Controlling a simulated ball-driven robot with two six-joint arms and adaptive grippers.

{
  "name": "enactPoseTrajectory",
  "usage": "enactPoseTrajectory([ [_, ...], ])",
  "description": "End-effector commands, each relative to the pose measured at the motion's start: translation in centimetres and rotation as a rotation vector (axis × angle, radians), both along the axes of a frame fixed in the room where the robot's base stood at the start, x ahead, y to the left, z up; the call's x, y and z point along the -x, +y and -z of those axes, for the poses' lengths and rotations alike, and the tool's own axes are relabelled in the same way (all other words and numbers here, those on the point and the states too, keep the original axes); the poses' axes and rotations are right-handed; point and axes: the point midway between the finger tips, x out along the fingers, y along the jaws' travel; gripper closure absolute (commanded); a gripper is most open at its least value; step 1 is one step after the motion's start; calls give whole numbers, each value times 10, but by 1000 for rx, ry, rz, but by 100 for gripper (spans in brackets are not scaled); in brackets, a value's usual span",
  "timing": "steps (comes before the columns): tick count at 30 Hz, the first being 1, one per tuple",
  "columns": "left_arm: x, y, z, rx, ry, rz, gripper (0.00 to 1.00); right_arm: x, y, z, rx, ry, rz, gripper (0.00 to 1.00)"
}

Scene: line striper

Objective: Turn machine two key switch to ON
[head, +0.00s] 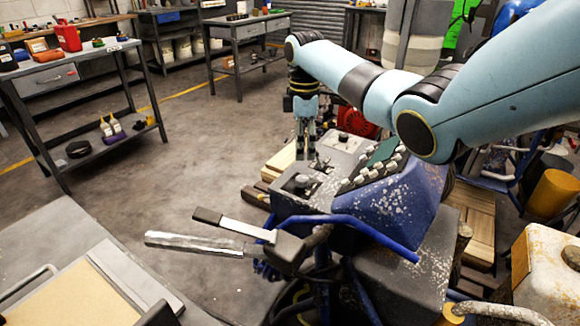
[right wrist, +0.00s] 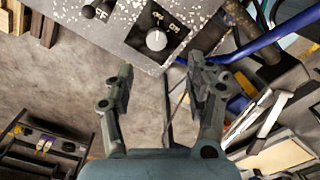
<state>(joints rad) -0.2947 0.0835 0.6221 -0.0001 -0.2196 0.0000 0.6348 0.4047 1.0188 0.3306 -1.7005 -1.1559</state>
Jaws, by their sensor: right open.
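The line striper (head: 385,205) is a blue and grey speckled machine with a control panel and handlebars. On its panel a light round knob (right wrist: 156,40) sits on a dark plate with small white lettering, partly readable as ON. The knob shows in the head view as a small switch (head: 301,181) on the grey panel. My right gripper (head: 306,150) points down over the far side of the panel. In the right wrist view its two fingers (right wrist: 160,72) are spread and empty, with the knob beyond and between them, apart from both. My left gripper is not in view.
A second dark control (right wrist: 90,11) with lettering is left of the knob plate. A blue handlebar (head: 365,230) and a silver lever (head: 195,243) stick out at the front. A workbench (head: 75,70) stands at left. The floor between is clear.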

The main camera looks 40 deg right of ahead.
Motion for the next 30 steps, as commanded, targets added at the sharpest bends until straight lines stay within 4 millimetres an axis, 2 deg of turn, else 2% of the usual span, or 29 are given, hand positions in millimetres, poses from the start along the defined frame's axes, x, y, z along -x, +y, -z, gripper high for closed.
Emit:
enactPoseTrajectory([
  [2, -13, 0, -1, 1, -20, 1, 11, -2, -3, -3, -9, 6, -12, 45],
  [6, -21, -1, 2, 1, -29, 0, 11, -2, -2, 15, -13, 9, -16, 45],
  [8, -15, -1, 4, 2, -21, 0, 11, -2, -2, 27, -13, 9, -16, 45],
  [13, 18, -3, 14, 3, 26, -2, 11, -1, -2, 63, -12, 8, -14, 45],
  [17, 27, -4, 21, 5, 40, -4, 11, -1, -1, 85, -11, 7, -15, 45],
  [22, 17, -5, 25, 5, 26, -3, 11, 0, -1, 99, -11, 6, -15, 45],
  [27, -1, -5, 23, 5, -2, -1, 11, -1, -1, 102, -10, 4, -15, 45],
  [30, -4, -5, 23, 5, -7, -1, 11, 0, -1, 101, -10, 4, -15, 45],
])
